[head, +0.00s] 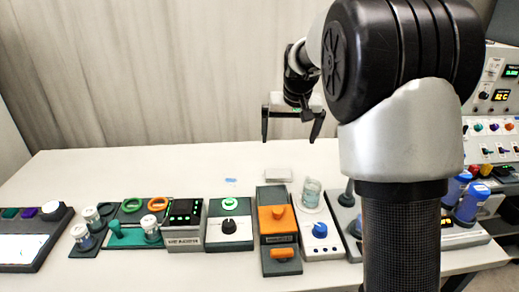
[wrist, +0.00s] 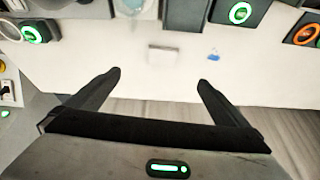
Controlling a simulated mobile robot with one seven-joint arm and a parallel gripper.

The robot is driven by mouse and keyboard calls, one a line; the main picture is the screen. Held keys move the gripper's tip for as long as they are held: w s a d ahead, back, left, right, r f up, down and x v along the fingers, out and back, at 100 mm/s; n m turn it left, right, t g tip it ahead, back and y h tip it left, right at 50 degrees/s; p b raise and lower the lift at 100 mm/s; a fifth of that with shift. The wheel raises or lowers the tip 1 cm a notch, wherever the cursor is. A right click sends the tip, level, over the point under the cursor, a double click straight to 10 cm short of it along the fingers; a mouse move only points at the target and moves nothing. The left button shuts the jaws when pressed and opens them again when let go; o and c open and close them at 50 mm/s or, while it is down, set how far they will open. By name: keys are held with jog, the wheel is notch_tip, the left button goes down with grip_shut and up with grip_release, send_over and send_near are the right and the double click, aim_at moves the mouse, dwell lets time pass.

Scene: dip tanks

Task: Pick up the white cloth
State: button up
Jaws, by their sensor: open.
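The white cloth (head: 278,175) looks like a small, pale folded rectangle lying on the white table, behind the row of devices. In the wrist view the cloth (wrist: 163,53) shows beyond the fingertips, roughly in line with the gap between them. My gripper (head: 290,138) is open and empty, held above the back part of the table with its fingers pointing down. In the wrist view both fingers of my gripper (wrist: 159,78) are spread wide with nothing between them. The cloth is clear of the fingers.
A small blue item (head: 231,181) lies left of the cloth. A glass beaker (head: 311,193) stands close by on the right. An orange-topped device (head: 278,219), a green-ringed dial box (head: 230,225) and a black display box (head: 185,222) line the front. The back left table is bare.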

send_near(278, 172)
jog(key=b+x, duration=0.1)
jog(key=x, duration=0.1)
jog(key=shift+d+f+b, duration=0.1)
jog(key=shift+f+b, duration=0.2)
jog(key=shift+b, duration=0.1)
jog(key=shift+b+x, duration=0.3)
jog(key=shift+x, duration=2.4)
jog(key=shift+c, duration=0.3)
jog(key=c, duration=1.1)
